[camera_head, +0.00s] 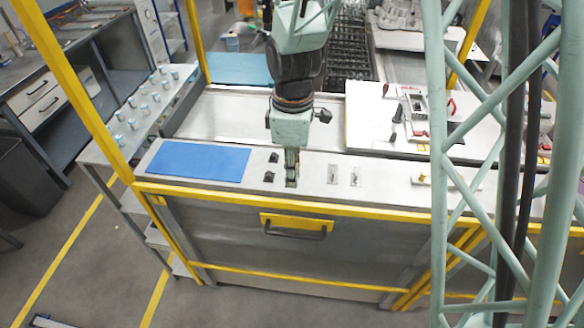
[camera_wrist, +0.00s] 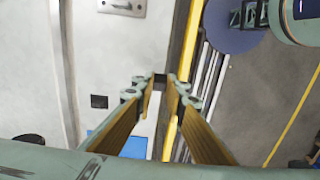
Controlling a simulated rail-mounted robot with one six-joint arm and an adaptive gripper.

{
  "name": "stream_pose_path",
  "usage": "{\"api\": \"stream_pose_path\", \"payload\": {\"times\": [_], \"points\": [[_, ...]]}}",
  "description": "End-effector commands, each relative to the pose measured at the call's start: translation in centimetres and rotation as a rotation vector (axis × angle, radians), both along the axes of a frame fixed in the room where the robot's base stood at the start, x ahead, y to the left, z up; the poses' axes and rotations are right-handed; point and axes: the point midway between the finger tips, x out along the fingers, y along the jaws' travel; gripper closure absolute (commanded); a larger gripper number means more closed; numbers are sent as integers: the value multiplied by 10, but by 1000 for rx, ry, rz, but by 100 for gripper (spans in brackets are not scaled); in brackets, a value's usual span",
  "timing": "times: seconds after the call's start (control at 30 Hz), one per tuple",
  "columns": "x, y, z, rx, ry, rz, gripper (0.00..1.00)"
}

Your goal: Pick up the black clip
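My gripper (camera_head: 291,184) points straight down at the steel worktop, just right of two small black clips. One clip (camera_head: 273,157) lies farther back and the other (camera_head: 268,176) nearer the front. In the wrist view my gripper (camera_wrist: 161,84) has its two gold-padded fingers partly closed. A small black clip (camera_wrist: 160,79) sits between the fingertips and spans the gap, so it looks held. Its height above the worktop is hard to judge. Another black clip (camera_wrist: 99,101) lies flat to the left of the fingers in that view.
A blue mat (camera_head: 200,162) lies left of the clips. Two small metal latches (camera_head: 333,174) (camera_head: 355,176) lie to the right. A yellow rail (camera_head: 330,203) runs along the front edge. A white board (camera_head: 372,128) with tools stands behind right.

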Motion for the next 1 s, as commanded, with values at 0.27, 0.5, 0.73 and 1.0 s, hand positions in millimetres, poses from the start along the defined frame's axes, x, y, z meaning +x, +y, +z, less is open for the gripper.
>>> {"api": "stream_pose_path", "payload": {"times": [0.27, 0.5, 0.73, 1.0], "points": [[-54, 1, 5, 0, 0, 2, 92], [-91, 1, 9, 0, 0, 2, 92], [-111, 2, 10, 0, 0, 1, 92], [-117, 2, 11, 0, 0, 0, 92]]}}
